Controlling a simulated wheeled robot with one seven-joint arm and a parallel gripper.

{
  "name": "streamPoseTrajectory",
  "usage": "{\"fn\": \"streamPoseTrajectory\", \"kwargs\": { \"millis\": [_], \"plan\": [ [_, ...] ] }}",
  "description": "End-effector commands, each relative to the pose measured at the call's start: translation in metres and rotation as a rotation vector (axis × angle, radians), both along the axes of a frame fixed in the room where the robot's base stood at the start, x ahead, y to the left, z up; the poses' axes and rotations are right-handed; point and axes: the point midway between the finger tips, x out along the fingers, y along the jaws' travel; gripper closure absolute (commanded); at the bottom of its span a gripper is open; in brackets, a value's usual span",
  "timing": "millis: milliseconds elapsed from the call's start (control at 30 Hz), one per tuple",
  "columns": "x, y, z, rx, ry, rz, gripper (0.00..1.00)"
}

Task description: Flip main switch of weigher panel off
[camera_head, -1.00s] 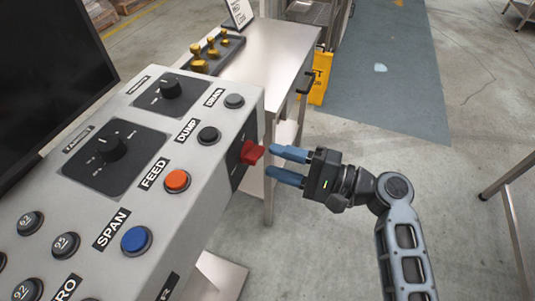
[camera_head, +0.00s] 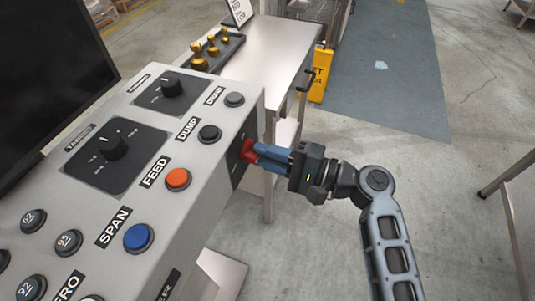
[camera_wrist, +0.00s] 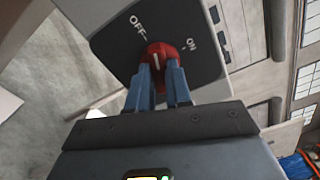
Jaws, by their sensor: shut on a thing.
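The weigher panel (camera_head: 205,160) is a grey box with knobs and buttons. Its main switch is a red rotary handle (camera_head: 248,151) on a black plate on the panel's right side. In the wrist view the red handle (camera_wrist: 160,54) sits on the black plate (camera_wrist: 190,22), with OFF marked at upper left and ON at right. The white line on the handle points up, between the two marks as seen here. My gripper (camera_head: 262,157) has its blue fingers shut on the red handle, one on each side; the fingers also show in the wrist view (camera_wrist: 158,82).
A steel table (camera_head: 272,50) with a rack of brass weights (camera_head: 212,50) stands behind the panel. A black monitor (camera_head: 50,80) is at left. A yellow sign (camera_head: 319,75) stands beyond the table. The floor to the right is mostly clear.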

Motion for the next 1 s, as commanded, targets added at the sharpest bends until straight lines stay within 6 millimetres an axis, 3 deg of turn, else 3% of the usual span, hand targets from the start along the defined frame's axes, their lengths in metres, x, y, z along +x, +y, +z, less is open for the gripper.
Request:
{"fn": "streamPoseTrajectory", "kwargs": {
  "millis": [267,700,1000],
  "plan": [
    [-0.0002,-0.0003,-0.0017,-0.004,-0.007,0.0,1.0],
    [0.0001,-0.0003,-0.0045,-0.107,-0.297,0.0,1.0],
    [0.0,-0.0004,-0.0008,-0.126,-0.339,0.0,1.0]
  ]
}}
